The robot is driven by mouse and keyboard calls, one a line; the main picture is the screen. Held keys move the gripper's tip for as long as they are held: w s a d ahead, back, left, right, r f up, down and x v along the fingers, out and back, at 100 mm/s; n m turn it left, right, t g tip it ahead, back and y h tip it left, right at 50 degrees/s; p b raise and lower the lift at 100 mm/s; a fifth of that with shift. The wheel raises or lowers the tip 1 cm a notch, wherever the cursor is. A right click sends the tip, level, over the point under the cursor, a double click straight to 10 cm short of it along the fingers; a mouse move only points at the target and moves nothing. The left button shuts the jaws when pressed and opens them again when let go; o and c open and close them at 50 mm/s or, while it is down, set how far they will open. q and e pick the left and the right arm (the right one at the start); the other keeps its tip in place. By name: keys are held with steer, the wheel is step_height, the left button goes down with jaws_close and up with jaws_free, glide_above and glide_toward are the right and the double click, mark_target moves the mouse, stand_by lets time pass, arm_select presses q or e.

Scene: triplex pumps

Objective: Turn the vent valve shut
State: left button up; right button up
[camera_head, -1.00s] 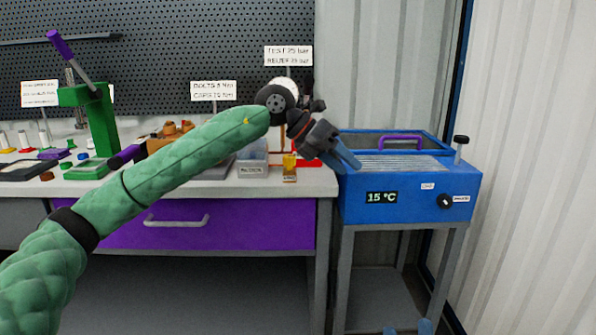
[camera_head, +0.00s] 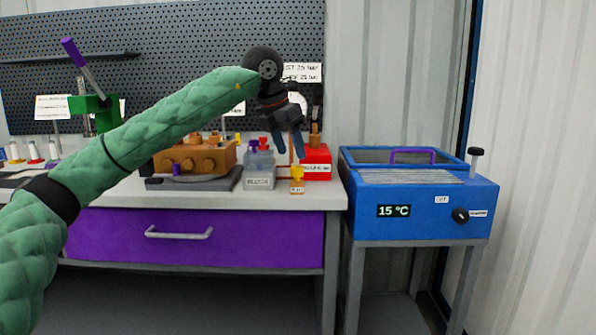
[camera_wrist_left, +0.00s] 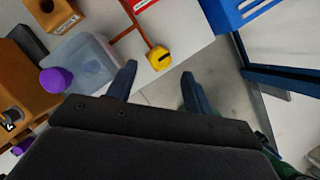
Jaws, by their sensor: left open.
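A yellow knob (camera_head: 297,173), which looks like the vent valve, stands at the front right of the bench above a small label I cannot read. In the left wrist view the yellow knob (camera_wrist_left: 159,58) has a dark slot and sits at the end of a copper-coloured pipe (camera_wrist_left: 134,24). My left gripper (camera_head: 290,154) points down above the knob, open and empty. In the left wrist view its blue fingertips (camera_wrist_left: 159,70) are apart, with the knob just beyond them, nearer the left finger; no contact shows. My right gripper is out of view.
A clear container with a purple cap (camera_head: 259,166) stands left of the knob, and a red box (camera_head: 317,163) behind it. A brown pump block (camera_head: 196,158) is further left. A blue bath (camera_head: 420,205) showing 15 °C stands to the right.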

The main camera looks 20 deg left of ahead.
mark_target(297, 167)
arm_select(q)
steer(key=b+x, duration=0.1)
steer(key=x, duration=0.5)
steer(key=shift+w+d+f+b, duration=0.1)
steer(key=shift+w+f+b, duration=0.1)
steer(key=shift+b, duration=0.15)
steer(key=shift+s, duration=0.1)
steer(key=c, duration=1)
